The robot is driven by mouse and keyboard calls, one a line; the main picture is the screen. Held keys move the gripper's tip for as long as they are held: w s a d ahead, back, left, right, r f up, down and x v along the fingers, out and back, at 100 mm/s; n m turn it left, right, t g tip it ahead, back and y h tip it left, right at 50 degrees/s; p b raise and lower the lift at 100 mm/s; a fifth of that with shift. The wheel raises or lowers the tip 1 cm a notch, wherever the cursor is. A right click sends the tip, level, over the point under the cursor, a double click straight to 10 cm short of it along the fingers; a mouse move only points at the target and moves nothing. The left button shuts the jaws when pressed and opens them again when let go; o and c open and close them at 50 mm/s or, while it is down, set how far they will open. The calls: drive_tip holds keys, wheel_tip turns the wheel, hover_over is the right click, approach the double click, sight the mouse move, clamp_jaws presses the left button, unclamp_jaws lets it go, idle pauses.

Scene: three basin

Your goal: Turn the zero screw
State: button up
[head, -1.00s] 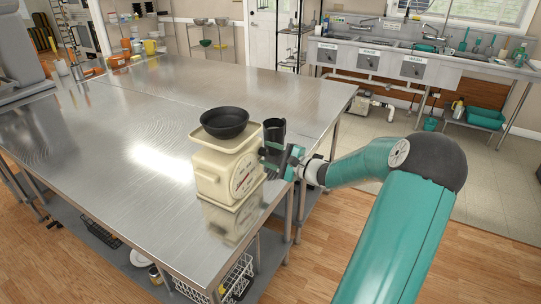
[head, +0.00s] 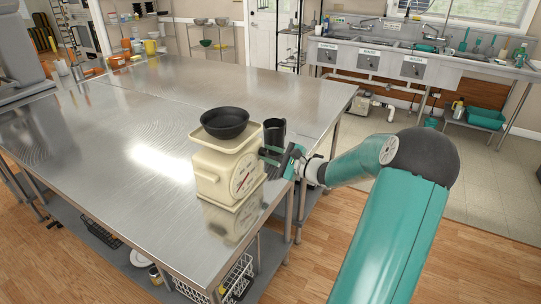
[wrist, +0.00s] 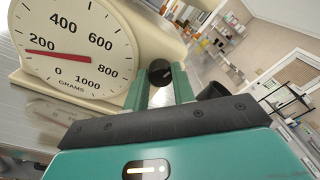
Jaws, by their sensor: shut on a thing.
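A cream kitchen scale (head: 212,186) stands near the metal table's right edge, with a black bowl (head: 224,122) on its top. In the wrist view its dial (wrist: 75,45) reads in grams, and the red needle (wrist: 60,54) points left, close to the 200 mark. The zero screw, a dark round knob (wrist: 160,72), is on the scale's side beside the dial. My gripper (head: 266,155) is at that side of the scale. In the wrist view its two teal fingers (wrist: 161,80) are shut on the knob, one on each side.
A dark cup-like container (head: 274,132) stands just behind my gripper, close to it. The steel table (head: 120,150) is clear left of the scale. Orange items and a yellow jug are at its far left end. Sinks line the back wall.

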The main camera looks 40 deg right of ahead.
drive_tip(key=m, duration=0.6)
drive_tip(key=shift+d+r+g, duration=0.1)
drive_tip(key=shift+g, duration=0.2)
drive_tip(key=m, duration=0.5)
drive_tip(key=shift+d, duration=0.1)
drive_tip(key=shift+m+y, duration=0.3)
drive_tip(key=shift+m, duration=0.1)
drive_tip(key=o, duration=1)
drive_tip(key=v, duration=1.3)
drive_tip(key=shift+s+d+r, duration=0.1)
drive_tip(key=shift+s+r, duration=0.2)
drive_tip(key=shift+s, duration=0.05)
